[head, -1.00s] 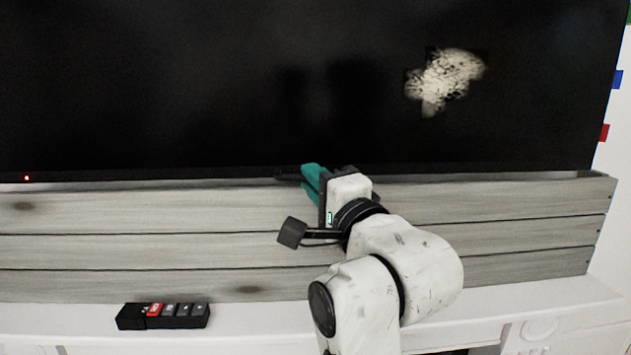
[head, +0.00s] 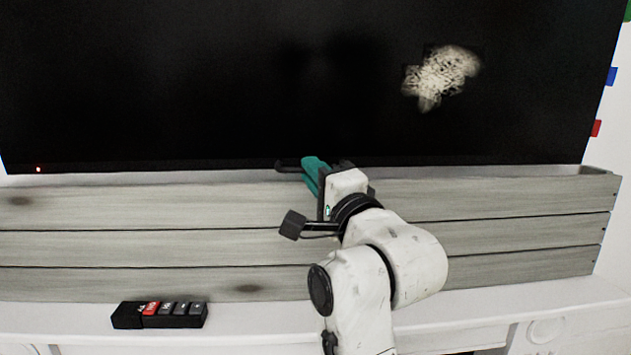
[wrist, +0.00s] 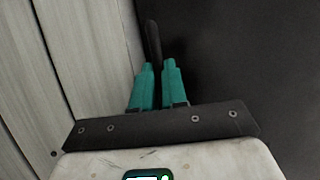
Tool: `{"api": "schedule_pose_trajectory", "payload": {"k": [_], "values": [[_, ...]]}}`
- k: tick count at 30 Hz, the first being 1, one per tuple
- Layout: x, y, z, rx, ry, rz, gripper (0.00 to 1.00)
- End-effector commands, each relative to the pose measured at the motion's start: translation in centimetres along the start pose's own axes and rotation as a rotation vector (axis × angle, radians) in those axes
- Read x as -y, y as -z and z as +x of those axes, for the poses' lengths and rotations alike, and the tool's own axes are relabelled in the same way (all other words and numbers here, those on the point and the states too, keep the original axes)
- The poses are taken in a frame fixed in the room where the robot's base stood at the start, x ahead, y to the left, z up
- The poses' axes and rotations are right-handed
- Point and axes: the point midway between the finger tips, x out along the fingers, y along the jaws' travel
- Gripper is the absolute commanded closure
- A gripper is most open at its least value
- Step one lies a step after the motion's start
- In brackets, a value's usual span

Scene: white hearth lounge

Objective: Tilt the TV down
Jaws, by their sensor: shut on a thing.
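The TV (head: 200,80) is a large black screen filling the top of the head view, with a small red light at its lower left. A dark handle (head: 288,166) sticks out at the TV's bottom edge, near the middle. My gripper (head: 312,165) has teal fingers, shut on this handle. In the wrist view the handle (wrist: 153,40) runs up from between the two teal fingertips (wrist: 158,66). The part of the handle between the fingers is hidden.
A grey wooden plank box (head: 130,235) stands below the TV on the white mantel (head: 260,318). A black remote-like object (head: 160,314) with a red button lies at the front left of the mantel. My arm covers the middle right of the box.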

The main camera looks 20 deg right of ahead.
Motion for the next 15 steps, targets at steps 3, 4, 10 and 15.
{"api": "schedule_pose_trajectory", "payload": {"k": [3, 4, 10, 15], "values": [[-0.16, -0.02, 0.02, 0.001, -0.006, 0.001, 1.0], [-0.16, -0.01, 0.02, 0.001, -0.006, 0.001, 1.0], [-0.12, -0.01, 0.0, 0.0, -0.005, 0.0, 0.7], [-0.07, 0.0, -0.01, 0.0, -0.004, 0.0, 0.63]]}}
